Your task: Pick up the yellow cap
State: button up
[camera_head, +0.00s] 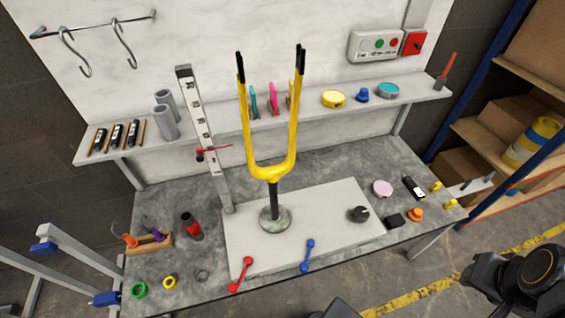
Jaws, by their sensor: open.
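Several small yellow things could be the yellow cap, and I cannot tell which it is. A round yellow piece (333,99) lies on the back shelf, left of a blue knob-like piece (362,95). A small yellow ring-shaped piece (169,282) lies on the bench's front left, between a green ring (138,290) and a grey ring (202,276). Two yellow round pieces, one upper (436,186) and one lower (450,204), sit at the bench's right end. Dark links of my arm show at the bottom right; my gripper's fingers are not visible.
A yellow fork (271,172) stands upright on a round base on the white board (330,225). A tall slotted post (203,135) stands left of it. An orange knob (415,214) and black block (396,220) lie right. The shelf (300,113) overhangs the back.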

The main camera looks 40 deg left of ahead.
aim_at(451, 203)
jog(key=z, duration=0.25)
jog(key=k, duration=0.5)
jog(key=z, duration=0.85)
jog(key=i, duration=1.45)
jog(key=u, duration=0.7)
